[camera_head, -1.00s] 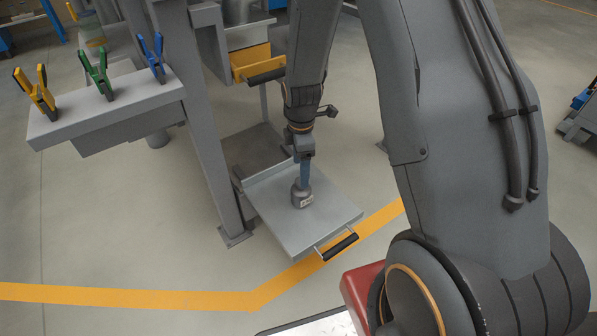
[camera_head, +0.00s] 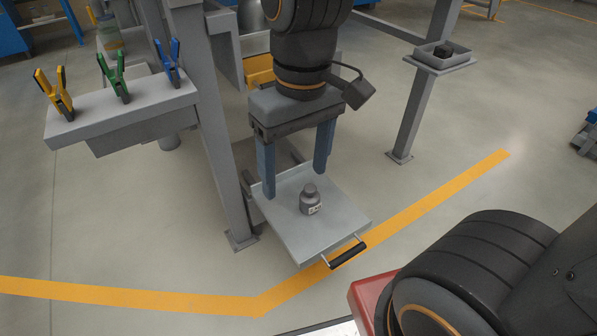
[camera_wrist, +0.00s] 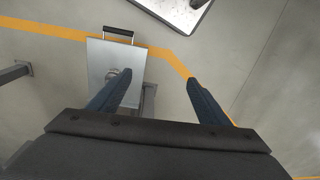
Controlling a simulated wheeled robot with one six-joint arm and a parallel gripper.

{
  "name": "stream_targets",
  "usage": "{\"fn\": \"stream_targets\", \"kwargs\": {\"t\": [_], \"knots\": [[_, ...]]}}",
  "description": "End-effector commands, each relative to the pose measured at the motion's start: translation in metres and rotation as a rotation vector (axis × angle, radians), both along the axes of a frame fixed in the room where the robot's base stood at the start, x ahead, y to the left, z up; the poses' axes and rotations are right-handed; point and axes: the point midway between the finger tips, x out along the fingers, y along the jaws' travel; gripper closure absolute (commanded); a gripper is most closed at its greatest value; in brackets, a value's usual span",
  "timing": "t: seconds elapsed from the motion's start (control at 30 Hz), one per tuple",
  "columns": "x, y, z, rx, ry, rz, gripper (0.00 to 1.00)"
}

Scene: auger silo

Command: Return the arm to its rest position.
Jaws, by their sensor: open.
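My gripper (camera_head: 294,178) is open and empty, its two blue fingers pointing down in front of the steel frame. It also shows in the wrist view (camera_wrist: 160,85), with the fingers wide apart. Beyond the fingertips, a small grey weight-like object (camera_head: 310,202) stands upright on a grey tray (camera_head: 290,235) with a black handle. In the wrist view the tray (camera_wrist: 98,62) lies below and to the left, and the left finger partly covers the object on it.
A shelf (camera_head: 120,118) holds yellow, green and blue clamps at the left. A grey post (camera_head: 205,120) stands close left of my gripper. Another post with a small dish (camera_head: 440,62) stands at the right. A yellow floor line (camera_head: 420,210) crosses open floor.

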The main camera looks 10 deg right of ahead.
Motion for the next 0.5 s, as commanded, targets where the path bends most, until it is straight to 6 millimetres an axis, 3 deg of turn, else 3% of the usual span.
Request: {"fn": "stream_targets", "kwargs": {"t": [0.2,0.5], "knots": [[-0.022,0.001,0.007,0.006,0.005,-0.078,0.29],[-0.022,0.000,0.007,0.006,0.006,-0.081,0.29]]}}
